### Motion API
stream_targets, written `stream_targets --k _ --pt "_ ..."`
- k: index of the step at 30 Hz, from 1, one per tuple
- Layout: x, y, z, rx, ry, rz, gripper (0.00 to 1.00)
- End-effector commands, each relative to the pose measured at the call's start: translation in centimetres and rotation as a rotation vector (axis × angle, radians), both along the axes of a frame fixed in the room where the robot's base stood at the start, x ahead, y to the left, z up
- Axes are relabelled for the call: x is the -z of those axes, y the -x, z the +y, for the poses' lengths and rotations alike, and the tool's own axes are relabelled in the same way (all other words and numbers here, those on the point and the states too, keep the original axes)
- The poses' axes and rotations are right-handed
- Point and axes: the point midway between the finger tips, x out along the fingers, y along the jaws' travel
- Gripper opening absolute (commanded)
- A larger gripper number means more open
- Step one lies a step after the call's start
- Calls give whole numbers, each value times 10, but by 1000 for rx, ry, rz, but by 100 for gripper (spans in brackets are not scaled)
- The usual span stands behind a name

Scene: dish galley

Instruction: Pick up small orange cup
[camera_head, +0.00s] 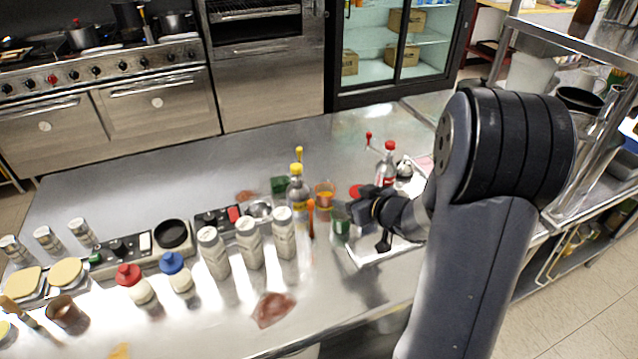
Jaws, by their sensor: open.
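A small orange cup (324,195) stands on the steel counter (190,170), right of a clear bottle with a yellow cap (298,190). My gripper (366,222) is open, to the right of the orange cup and nearer the counter's front edge, apart from it. A green cup (340,224) sits close to my gripper's left finger, between it and the bottle side. I cannot tell whether they touch. Nothing orange shows between the fingers.
A tray (372,256) with a red-capped bottle (387,165) lies under and behind my gripper. White shakers (250,243), an orange-topped stick-like item (310,218) and a dark green box (280,185) crowd the left. The counter's back left is clear.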

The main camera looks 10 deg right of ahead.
Motion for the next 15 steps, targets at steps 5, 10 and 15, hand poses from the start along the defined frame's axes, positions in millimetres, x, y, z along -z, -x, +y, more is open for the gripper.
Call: stream_targets --k 5,10,15 --pt "9 -11 7 -20 -8 0 61" --pt "21 -33 16 -19 -7 0 61" --pt "27 -45 21 -16 -6 -1 61"
